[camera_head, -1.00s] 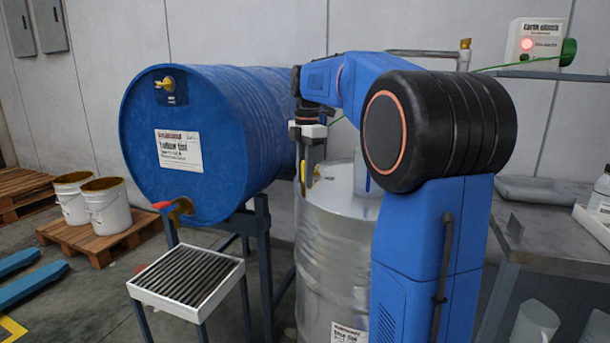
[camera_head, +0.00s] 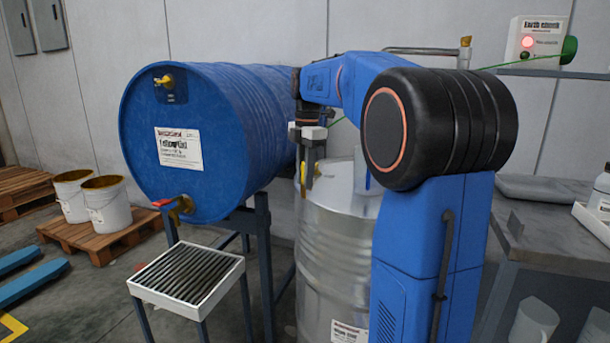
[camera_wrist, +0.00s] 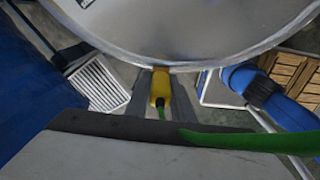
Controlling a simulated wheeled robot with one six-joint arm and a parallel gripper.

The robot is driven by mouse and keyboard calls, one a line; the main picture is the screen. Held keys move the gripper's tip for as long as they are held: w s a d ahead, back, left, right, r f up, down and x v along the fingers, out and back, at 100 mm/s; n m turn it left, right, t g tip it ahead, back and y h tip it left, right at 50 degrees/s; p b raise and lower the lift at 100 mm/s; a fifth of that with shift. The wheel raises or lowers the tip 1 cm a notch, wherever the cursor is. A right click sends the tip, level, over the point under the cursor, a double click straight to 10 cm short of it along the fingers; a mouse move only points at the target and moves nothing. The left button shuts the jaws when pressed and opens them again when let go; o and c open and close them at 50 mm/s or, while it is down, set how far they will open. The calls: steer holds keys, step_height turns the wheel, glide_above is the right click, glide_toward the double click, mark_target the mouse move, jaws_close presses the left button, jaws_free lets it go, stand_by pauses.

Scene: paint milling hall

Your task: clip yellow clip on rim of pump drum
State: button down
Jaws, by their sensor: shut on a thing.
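The pump drum (camera_head: 330,225) is the silver steel drum standing upright in the middle of the head view. Its round top and rim (camera_wrist: 215,58) fill the upper part of the wrist view. My gripper (camera_head: 306,190) points down at the drum's near left rim. It is shut on the yellow clip (camera_wrist: 161,90), which sits between the two grey fingers with a green cable at its back end. The clip's front end meets the rim in the wrist view; I cannot tell whether it grips it. In the head view the fingers mostly hide the clip.
A blue drum (camera_head: 190,145) lies on a stand to the left, close beside my gripper. A white grated tray (camera_head: 187,279) stands in front of it. A grey bench (camera_head: 550,235) is at the right. The green cable (camera_wrist: 235,140) crosses the lower wrist view.

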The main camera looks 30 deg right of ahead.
steer(key=shift+f, duration=1.55)
steer(key=c, duration=1.4)
jaws_free()
steer(key=shift+c, duration=0.2)
step_height(320, 180, up, 17)
steer(key=shift+d+r, duration=0.2)
steer(key=shift+d, duration=0.2)
steer(key=s+a+f+m+t, duration=0.1)
steer(key=s+a+f+m, duration=0.4)
steer(key=s+f, duration=0.5)
steer(key=s+a+f+m+t, duration=0.2)
steer(key=s+a+f+m, duration=0.4)
steer(key=s+f, duration=0.4)
steer(key=s+a+f+m+t, duration=0.1)
steer(key=s+a+f+m, duration=0.4)
steer(key=s+f, duration=0.5)
step_height(320, 180, down, 3)
steer(key=shift+a+r+m+t+h, duration=0.1)
steer(key=shift+a+m+t+h, duration=0.25)
steer(key=shift+m, duration=0.45)
